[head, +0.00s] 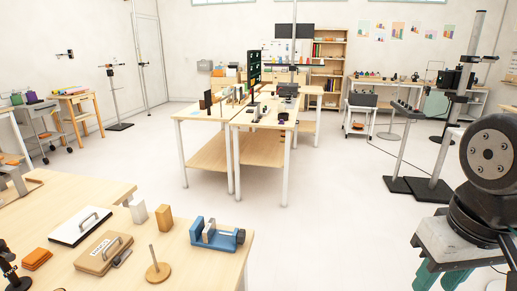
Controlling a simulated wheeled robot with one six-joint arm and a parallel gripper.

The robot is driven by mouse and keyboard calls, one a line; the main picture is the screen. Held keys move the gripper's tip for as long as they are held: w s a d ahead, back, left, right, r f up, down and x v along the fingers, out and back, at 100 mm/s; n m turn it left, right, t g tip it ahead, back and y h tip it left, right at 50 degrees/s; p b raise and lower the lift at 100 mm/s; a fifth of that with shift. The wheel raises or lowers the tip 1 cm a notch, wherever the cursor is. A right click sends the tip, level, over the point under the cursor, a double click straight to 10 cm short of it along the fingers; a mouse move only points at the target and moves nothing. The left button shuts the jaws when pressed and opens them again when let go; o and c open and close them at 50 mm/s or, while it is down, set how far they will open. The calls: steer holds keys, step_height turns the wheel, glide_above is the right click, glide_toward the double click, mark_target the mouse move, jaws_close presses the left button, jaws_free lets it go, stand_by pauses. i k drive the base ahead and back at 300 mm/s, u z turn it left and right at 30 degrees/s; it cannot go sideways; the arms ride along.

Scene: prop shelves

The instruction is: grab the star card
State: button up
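I cannot make out a star card in the head view. A dark upright board (254,68) with small pale and green marks stands on the middle table, too far away to read. My gripper (440,282) hangs at the lower right, beyond the right end of the near table. Its two green fingers point down and stand apart, with no object seen between them. The lower ends of the fingers are cut off by the picture's bottom edge.
Middle tables (262,120) carry small items. Dark-based stands (420,188) are at right. Floor between the tables is clear.

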mark_target(256, 121)
steer(key=z, duration=0.45)
steer(key=i, duration=1.95)
steer(key=u, duration=0.2)
steer(key=i, duration=1.9)
steer(key=u, duration=0.8)
steer(key=i, duration=0.45)
steer(key=u, duration=0.15)
